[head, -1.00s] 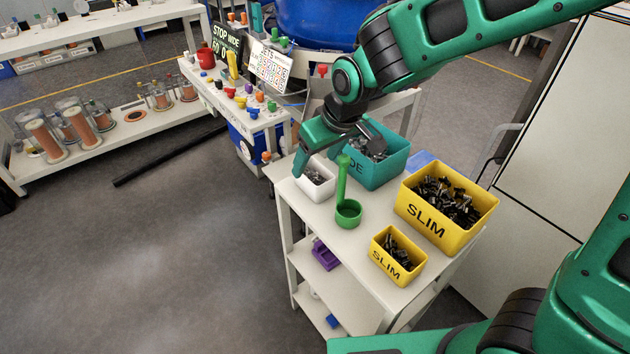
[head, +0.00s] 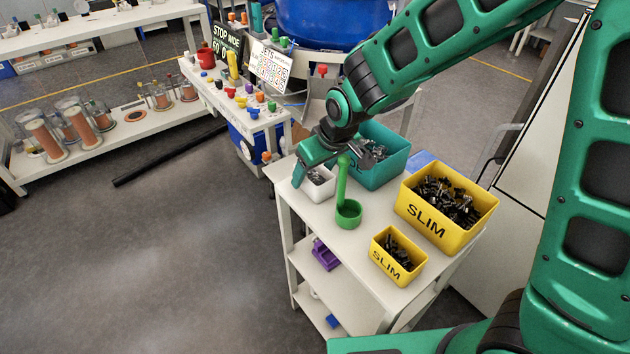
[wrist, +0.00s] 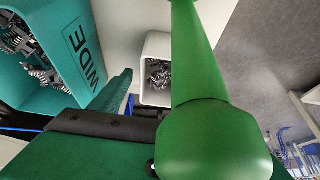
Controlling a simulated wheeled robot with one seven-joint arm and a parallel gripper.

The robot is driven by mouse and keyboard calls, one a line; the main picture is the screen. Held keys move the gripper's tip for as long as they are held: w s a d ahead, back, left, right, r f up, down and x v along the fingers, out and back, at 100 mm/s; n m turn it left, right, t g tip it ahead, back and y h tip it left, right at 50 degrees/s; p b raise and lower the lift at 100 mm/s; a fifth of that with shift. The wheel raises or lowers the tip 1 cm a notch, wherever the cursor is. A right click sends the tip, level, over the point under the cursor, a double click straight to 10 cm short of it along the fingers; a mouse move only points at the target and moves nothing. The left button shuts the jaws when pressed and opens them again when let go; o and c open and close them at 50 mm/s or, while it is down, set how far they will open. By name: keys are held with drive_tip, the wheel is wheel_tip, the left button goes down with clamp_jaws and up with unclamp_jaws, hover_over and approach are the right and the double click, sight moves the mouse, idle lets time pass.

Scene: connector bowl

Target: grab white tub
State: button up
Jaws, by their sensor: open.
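The white tub (head: 319,193), with grey metal parts in it, stands on the cart's top at its far left. In the wrist view the tub (wrist: 155,97) shows at the upper middle. My gripper (head: 311,170) is open, low over the tub, with one finger at its left side in the head view. I cannot tell if the tub lies between the fingers. In the wrist view one dark green finger (wrist: 115,91) shows left of the tub, and the other is hidden.
A green cup (head: 348,213) with an upright handle stands close to the tub; its handle (wrist: 205,110) looms close in the wrist view. A teal bin (head: 381,170) is right behind the tub. Yellow bins (head: 462,235) (head: 397,262) stand farther right. The white cart top (head: 360,238) is clear in front.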

drive_tip(key=shift+f, duration=0.25)
idle(0.4)
drive_tip(key=c, duration=1.2)
